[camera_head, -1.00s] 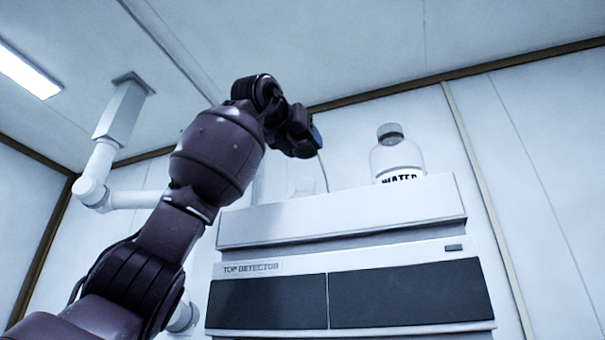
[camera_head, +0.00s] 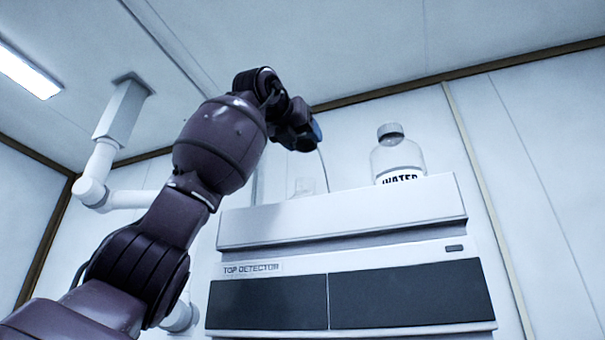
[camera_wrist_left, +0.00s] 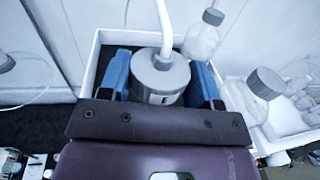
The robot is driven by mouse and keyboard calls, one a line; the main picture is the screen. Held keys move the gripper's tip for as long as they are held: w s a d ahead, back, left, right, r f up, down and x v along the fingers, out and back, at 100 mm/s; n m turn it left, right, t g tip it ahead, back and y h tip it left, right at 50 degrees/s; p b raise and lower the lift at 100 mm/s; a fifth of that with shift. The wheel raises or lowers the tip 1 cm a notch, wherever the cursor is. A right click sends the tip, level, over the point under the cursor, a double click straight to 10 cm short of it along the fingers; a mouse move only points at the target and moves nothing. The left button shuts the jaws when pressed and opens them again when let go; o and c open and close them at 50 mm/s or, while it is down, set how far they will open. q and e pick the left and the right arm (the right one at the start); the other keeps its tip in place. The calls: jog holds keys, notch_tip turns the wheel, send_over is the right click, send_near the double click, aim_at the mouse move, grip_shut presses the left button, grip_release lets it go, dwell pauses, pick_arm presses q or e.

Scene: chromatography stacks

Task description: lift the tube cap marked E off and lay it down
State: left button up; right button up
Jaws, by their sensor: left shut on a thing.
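My left gripper (camera_head: 316,131) is above the top unit of the stack, at its left part. In the left wrist view its two blue fingers (camera_wrist_left: 162,82) are shut on a grey tube cap (camera_wrist_left: 160,78). A white tube (camera_wrist_left: 165,28) rises from the cap's top. The cap has a small label whose letter is too small to read. In the head view a thin line hangs below the gripper. A faint clear bottle (camera_head: 304,187) stands on the stack below it, apart from the gripper. My right gripper is not in view.
A bottle labelled WATER (camera_head: 398,160) with a grey cap stands right on the top unit (camera_head: 340,218), above the TOP DETECTOR unit (camera_head: 250,268). The left wrist view shows a white-rimmed tray (camera_wrist_left: 92,62), a capped bottle (camera_wrist_left: 203,40) and another large grey cap (camera_wrist_left: 265,83) at the right.

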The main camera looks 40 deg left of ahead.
pick_arm(q)
jog(key=shift+r, duration=1.9)
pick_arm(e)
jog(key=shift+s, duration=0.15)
